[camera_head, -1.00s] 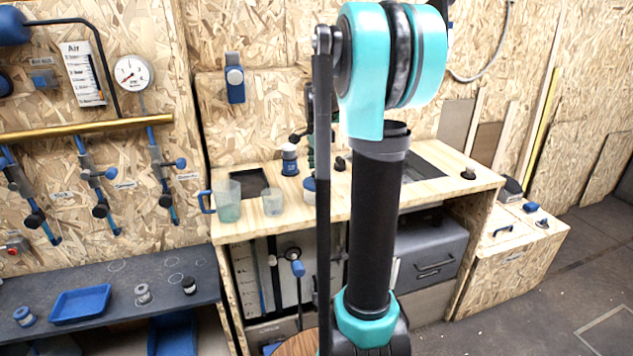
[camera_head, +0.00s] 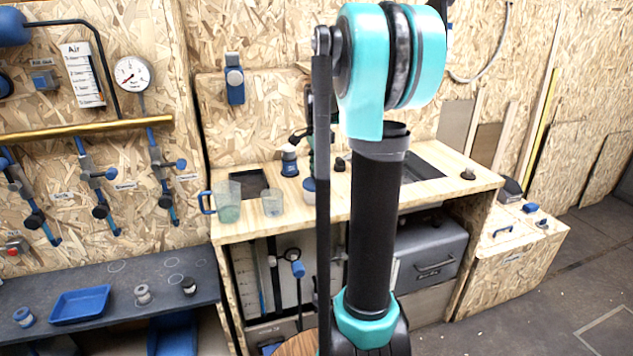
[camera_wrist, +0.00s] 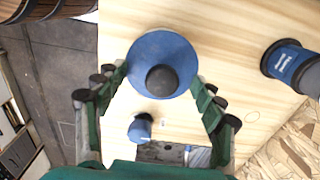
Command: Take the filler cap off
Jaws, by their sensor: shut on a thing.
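A round blue cap (camera_wrist: 150,50) with a dark grey knob (camera_wrist: 162,79) is in the upper middle of the wrist view. My gripper (camera_wrist: 160,82) is shut on this cap, with a green finger at each side of its rim. What lies beneath the cap is hidden. In the head view, a small blue and pale pot (camera_head: 309,188) on the wooden bench (camera_head: 350,205) is partly covered by my arm. My gripper is mostly hidden behind my arm in that view.
A dark bottle with a blue label (camera_wrist: 290,62) stands close on the right in the wrist view. A jug (camera_head: 228,203) and a cup (camera_head: 272,203) stand on the bench's left part. A small blue piece (camera_wrist: 140,128) lies below the cap in the wrist view.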

